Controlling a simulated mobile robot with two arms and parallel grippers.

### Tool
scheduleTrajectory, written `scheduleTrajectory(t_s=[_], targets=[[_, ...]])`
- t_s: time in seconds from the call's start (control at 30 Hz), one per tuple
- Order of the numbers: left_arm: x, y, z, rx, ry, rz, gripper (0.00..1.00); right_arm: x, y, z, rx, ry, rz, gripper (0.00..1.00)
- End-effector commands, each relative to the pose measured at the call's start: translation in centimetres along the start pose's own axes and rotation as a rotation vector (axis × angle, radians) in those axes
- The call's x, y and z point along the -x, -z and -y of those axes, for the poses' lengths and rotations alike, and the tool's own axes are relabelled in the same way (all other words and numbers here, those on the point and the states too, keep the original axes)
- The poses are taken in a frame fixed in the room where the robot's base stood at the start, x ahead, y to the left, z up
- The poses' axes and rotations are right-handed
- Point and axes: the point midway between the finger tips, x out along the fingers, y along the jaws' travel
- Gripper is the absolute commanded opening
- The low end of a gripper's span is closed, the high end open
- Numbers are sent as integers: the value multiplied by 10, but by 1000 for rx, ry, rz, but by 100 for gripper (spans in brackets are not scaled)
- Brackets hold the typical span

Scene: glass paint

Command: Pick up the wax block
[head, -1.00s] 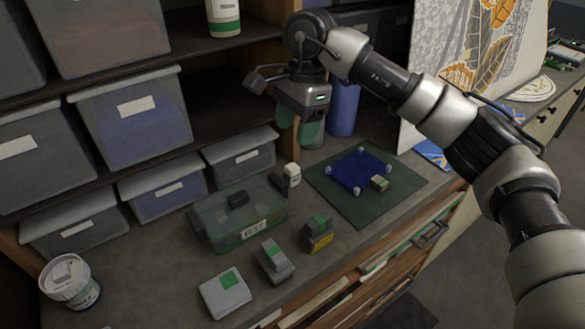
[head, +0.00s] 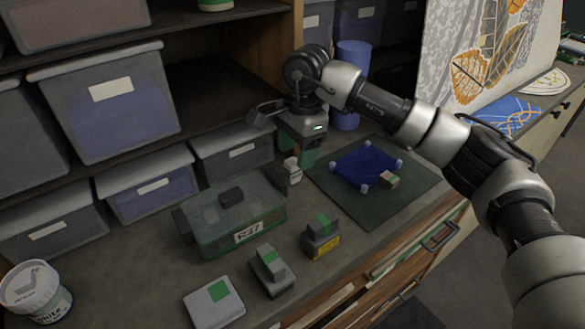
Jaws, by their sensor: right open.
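My right gripper (head: 297,154) is open and points down at the back of the bench, its green fingers close to a small pale block (head: 292,171). This block stands beside the clear lidded box and is partly hidden by the gripper. I cannot tell whether the fingers touch it or are around it. A second small block, tan and dark (head: 389,180), lies at the near right edge of a blue glass sheet (head: 360,164). I cannot tell for sure which of the two is the wax block. My left gripper is out of view.
The clear box (head: 215,235) labelled R27 stands left of the gripper. Several grey and green tools (head: 270,270) lie in front. The blue sheet sits on a dark green mat (head: 365,210). Shelf bins (head: 232,150) stand behind left, a blue cylinder (head: 351,65) behind right.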

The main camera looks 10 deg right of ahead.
Motion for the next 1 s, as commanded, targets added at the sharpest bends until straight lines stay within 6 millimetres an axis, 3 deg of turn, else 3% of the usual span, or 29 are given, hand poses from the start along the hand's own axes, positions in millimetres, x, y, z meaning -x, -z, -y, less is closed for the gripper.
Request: scheduleTrajectory(t_s=[0.33,0.63,1.0], targets=[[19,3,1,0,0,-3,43,-45,-5,1,0,-2,0,60],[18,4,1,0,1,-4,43,-52,-5,1,1,-1,0,60],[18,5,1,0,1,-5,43,-51,-5,1,0,0,0,6]])
